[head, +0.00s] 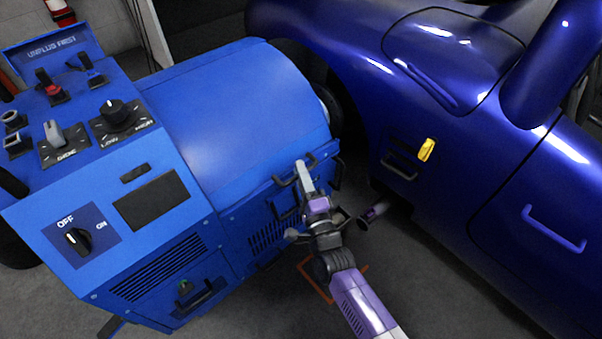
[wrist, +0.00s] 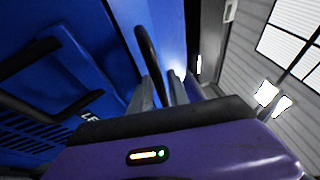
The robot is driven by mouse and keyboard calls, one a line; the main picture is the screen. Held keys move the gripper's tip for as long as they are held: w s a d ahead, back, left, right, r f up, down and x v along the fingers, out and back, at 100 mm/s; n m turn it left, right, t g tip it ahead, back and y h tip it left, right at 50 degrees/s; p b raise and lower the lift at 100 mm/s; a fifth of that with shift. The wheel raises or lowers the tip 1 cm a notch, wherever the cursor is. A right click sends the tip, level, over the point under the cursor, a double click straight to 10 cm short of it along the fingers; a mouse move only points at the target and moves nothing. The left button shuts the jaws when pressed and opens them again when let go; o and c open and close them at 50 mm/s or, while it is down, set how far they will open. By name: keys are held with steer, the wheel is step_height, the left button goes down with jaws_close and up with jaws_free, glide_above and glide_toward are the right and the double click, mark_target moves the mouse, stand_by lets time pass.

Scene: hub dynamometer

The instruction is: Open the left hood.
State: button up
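The blue curved hood (head: 235,110) on top of the blue dynamometer cabinet looks closed. A dark bar handle (head: 285,181) runs along its lower front edge by my gripper. My gripper (head: 303,172) is at this handle, on the cabinet's right side. In the wrist view, the handle (wrist: 148,50) runs down between the two grey fingers of my gripper (wrist: 162,92). The fingers stand apart with the bar between them; I cannot tell whether they press on it. A partly hidden label starting "LE" (wrist: 92,117) shows on the blue panel.
The control panel (head: 75,130) with knobs and switches is at the left. A dark blue car body (head: 440,150) with a yellow latch (head: 427,150) stands close at the right. Another dark handle (wrist: 30,57) shows at the left of the wrist view. Grey floor lies below.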

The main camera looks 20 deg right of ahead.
jaws_close()
stand_by(1.4)
